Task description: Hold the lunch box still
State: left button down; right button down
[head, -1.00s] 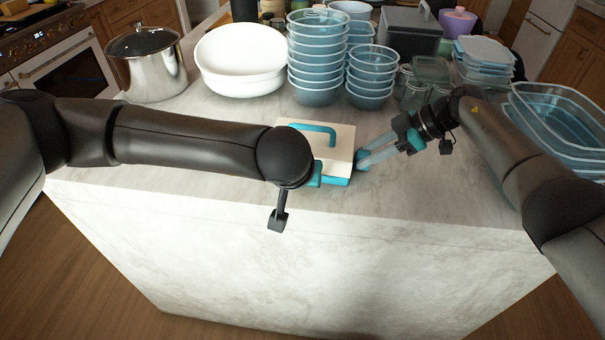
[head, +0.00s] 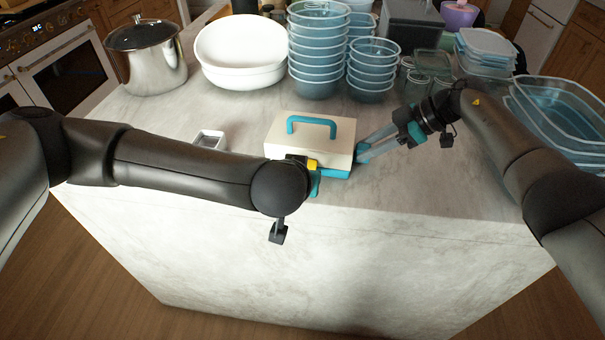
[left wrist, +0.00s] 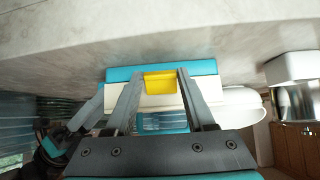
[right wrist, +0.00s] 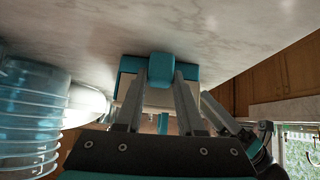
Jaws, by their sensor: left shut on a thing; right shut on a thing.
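The lunch box (head: 310,142) is cream with a teal handle on its lid, a teal base and a yellow front latch (head: 312,164). It sits upright on the counter near the front edge. My left gripper (head: 306,166) is at its front, partly hidden by my own arm. In the left wrist view the yellow latch (left wrist: 160,82) lies between the left fingers, which are shut on it. My right gripper (head: 362,151) is shut on the box's right side. In the right wrist view a teal tab (right wrist: 162,67) of the box is between the right fingers.
A small white container (head: 208,139) stands left of the box. Behind are a white bowl (head: 240,55), stacks of clear bowls (head: 318,60) and a steel pot (head: 146,62). Clear trays (head: 560,115) stand at the right. The counter in front of the box is narrow.

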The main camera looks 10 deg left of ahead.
pick_arm(q)
jog(key=shift+c, duration=1.2)
grip_release()
jog(key=shift+s, duration=0.1)
jog(key=v, duration=1.2)
